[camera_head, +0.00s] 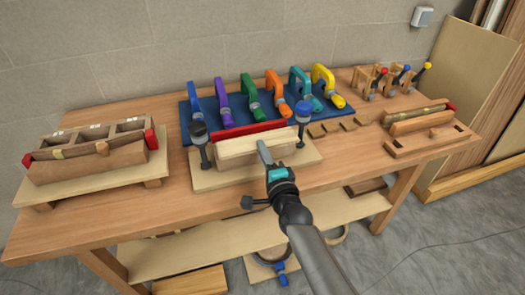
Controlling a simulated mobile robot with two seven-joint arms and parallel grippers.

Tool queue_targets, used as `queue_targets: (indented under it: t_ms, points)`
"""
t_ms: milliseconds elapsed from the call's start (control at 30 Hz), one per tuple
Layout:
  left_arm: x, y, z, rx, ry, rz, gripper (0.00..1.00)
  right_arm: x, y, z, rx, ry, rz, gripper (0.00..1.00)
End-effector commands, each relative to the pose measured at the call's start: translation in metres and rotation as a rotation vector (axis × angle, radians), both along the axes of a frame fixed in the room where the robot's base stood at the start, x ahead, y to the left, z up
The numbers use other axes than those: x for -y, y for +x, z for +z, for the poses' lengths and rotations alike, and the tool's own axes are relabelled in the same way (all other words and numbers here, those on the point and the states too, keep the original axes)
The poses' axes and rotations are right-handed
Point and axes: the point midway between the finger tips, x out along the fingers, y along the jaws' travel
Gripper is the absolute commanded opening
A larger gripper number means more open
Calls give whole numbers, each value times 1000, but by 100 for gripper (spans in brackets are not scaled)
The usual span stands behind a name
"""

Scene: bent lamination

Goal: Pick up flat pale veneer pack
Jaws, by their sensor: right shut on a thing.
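The flat pale veneer pack (236,146) shows as a long cream strip in front of a red strip (235,130), above a pale board in the middle of the workbench. My right gripper (265,153) reaches in from the lower right and is shut on the pack right of its middle. The finger hides a small part of the pack. I cannot tell whether the pack is clear of what lies under it. My left gripper is not in view.
Two upright clamps (199,140) (302,115) flank the pack. Behind stands a blue rack (186,127) with several coloured clamps. A wooden form (90,168) on a board is at left, and another fixture (430,144) at right. Bench top (185,203) is clear front left.

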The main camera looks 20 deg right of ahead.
Motion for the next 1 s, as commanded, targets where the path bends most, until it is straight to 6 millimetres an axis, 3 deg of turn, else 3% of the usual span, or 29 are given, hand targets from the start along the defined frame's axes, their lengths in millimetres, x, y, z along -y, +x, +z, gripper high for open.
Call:
queue_targets:
  t_ms: [167, 1000]
  points:
    - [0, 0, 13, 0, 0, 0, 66, 1, -13, 6, -2, -1, 0, 0]
    - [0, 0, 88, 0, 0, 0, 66, 7, -130, 49, -1, -1, 1, 0]
